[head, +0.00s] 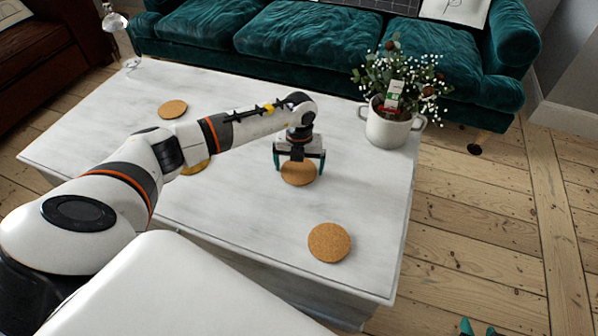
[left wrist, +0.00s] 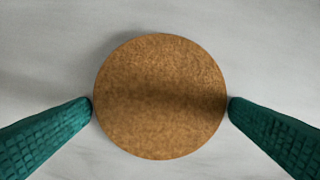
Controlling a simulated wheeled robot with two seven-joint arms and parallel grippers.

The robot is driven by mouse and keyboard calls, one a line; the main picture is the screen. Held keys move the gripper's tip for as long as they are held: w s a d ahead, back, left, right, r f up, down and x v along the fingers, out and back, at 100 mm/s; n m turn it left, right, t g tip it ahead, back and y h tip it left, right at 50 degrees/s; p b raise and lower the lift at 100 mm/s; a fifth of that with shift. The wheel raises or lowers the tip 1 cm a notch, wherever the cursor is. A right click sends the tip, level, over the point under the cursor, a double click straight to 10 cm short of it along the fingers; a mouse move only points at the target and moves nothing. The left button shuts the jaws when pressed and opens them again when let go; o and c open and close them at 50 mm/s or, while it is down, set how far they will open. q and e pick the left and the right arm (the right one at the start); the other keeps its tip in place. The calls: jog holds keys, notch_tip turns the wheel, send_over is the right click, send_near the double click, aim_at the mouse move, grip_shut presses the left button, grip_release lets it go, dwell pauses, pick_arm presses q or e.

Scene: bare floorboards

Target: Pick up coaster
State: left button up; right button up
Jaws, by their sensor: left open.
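A round cork coaster (head: 298,174) lies flat on the white table (head: 250,205). My left gripper (head: 299,168) is open above it, pointing down. In the left wrist view the same coaster (left wrist: 160,97) fills the middle, between the two teal fingertips (left wrist: 160,104). The fingertips are at or very near its left and right edges, and I cannot tell whether they touch. Other cork coasters lie at the near right (head: 329,242), at the back left (head: 172,109), and partly hidden under my left arm (head: 197,167). Only the teal tips of my right gripper (head: 478,329) show at the bottom edge.
A white pot (head: 388,127) with flowers and leaves stands at the table's back right corner. A teal sofa (head: 310,45) is behind the table, and a glass object (head: 117,35) stands at the back left. The tabletop between coasters is clear. Bare floorboards (head: 490,200) lie to the right.

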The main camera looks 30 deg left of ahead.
dwell(0.4)
pick_arm(q)
jog(key=c, duration=0.7)
